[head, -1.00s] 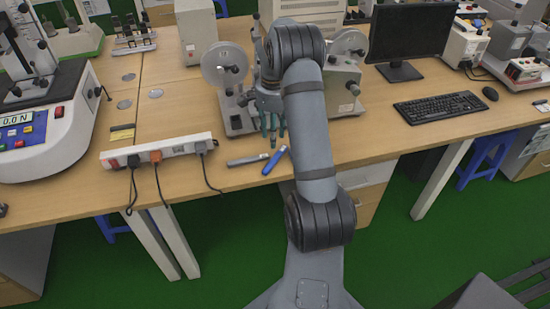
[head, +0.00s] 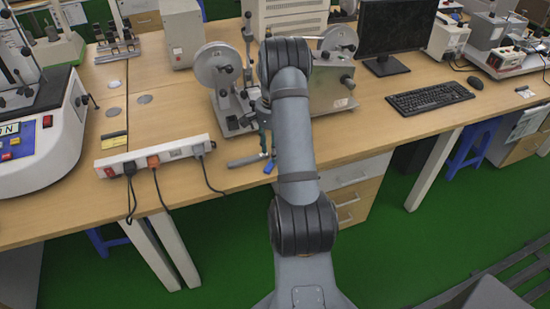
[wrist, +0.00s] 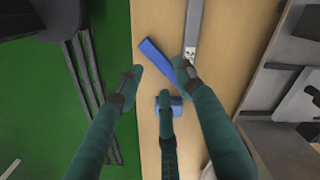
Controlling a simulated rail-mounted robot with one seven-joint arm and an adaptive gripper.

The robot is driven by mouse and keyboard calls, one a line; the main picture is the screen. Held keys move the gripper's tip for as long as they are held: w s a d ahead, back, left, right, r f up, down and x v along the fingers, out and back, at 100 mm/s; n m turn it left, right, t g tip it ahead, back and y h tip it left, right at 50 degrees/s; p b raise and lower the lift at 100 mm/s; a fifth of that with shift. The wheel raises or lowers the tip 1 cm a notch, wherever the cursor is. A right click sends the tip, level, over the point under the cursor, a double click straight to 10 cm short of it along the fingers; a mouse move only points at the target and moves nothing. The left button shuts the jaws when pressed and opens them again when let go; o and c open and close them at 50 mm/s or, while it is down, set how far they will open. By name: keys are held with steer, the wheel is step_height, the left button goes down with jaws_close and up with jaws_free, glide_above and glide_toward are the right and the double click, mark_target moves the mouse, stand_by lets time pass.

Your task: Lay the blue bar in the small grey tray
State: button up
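The blue bar (wrist: 156,61) lies on the wooden table near its front edge. In the head view only a small blue part (head: 269,167) shows beside my arm. My gripper (wrist: 155,85) has three teal fingers spread open around and above the bar; it also shows in the head view (head: 266,150). A second blue patch (wrist: 162,102) shows behind the lower finger; I cannot tell if it belongs to the same bar.
A white power strip (head: 160,155) with hanging cords lies left of the bars. A reel machine (head: 225,100) stands just behind them. A keyboard (head: 430,98) and monitor (head: 395,30) are at the right. The table front between gripper and keyboard is mostly clear.

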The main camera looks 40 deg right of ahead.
step_height(320, 180, down, 5)
steer(key=shift+d+r+p, duration=0.15)
steer(key=shift+p, duration=0.2)
steer(key=shift+c, duration=0.5)
steer(key=c, duration=0.8)
jaws_close()
